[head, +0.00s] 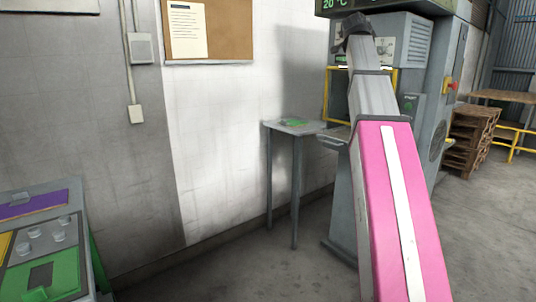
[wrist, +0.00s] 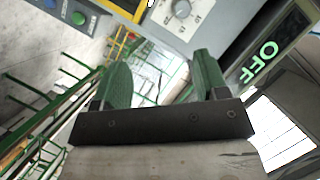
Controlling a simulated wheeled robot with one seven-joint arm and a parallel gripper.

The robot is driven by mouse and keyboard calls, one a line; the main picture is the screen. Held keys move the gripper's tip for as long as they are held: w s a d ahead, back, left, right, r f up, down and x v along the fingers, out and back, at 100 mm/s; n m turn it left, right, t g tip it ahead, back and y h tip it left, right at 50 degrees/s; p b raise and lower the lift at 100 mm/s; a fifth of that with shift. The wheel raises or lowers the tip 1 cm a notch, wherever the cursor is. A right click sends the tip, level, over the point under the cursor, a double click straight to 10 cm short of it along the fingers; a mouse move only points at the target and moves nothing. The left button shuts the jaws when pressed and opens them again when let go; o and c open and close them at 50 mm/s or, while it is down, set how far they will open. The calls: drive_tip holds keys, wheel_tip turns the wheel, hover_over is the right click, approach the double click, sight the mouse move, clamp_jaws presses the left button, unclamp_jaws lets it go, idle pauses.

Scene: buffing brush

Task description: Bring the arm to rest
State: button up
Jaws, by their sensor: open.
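My arm, with a pink link and grey links, reaches up in the right half of the head view. My gripper shows in the wrist view (wrist: 160,78), with two green fingers spread apart and nothing between them. In the head view only the dark end of the arm shows, in front of the upper part of a grey machine (head: 407,60); the fingers cannot be made out there. In the wrist view the machine's panel, with a white dial (wrist: 180,10) and a green OFF sign (wrist: 259,62), lies beyond the fingers.
A small grey stand (head: 297,128) with a green item on top is beside the machine. A bench (head: 88,235) with purple and green panels is at the lower left. A cork board (head: 225,30) hangs on the wall. Wooden pallets (head: 470,140) stand at the right. The floor between bench and stand is clear.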

drive_tip(key=s+a+f+n+g+y, duration=0.1)
drive_tip(key=a+f+n+g+y, duration=0.15)
drive_tip(key=f, duration=1.35)
drive_tip(key=a+f+n+g+y, duration=0.1)
drive_tip(key=a+f+n, duration=0.25)
drive_tip(key=f, duration=1.15)
drive_tip(key=s+a+f+n+g+y, duration=0.1)
drive_tip(key=a+f+n+g+y, duration=0.15)
drive_tip(key=f, duration=1.35)
drive_tip(key=s+a+f+n+g+y, duration=0.1)
drive_tip(key=s+a+f+n+g, duration=0.2)
drive_tip(key=s+f, duration=0.9)
drive_tip(key=s+a+f+n+g+y, duration=0.1)
drive_tip(key=s+a+f+n+g, duration=0.2)
drive_tip(key=s+f, duration=0.8)
drive_tip(key=a+f+n, duration=0.2)
drive_tip(key=a+f, duration=0.1)
drive_tip(key=f, duration=0.5)
drive_tip(key=shift+s+f+n, duration=0.35)
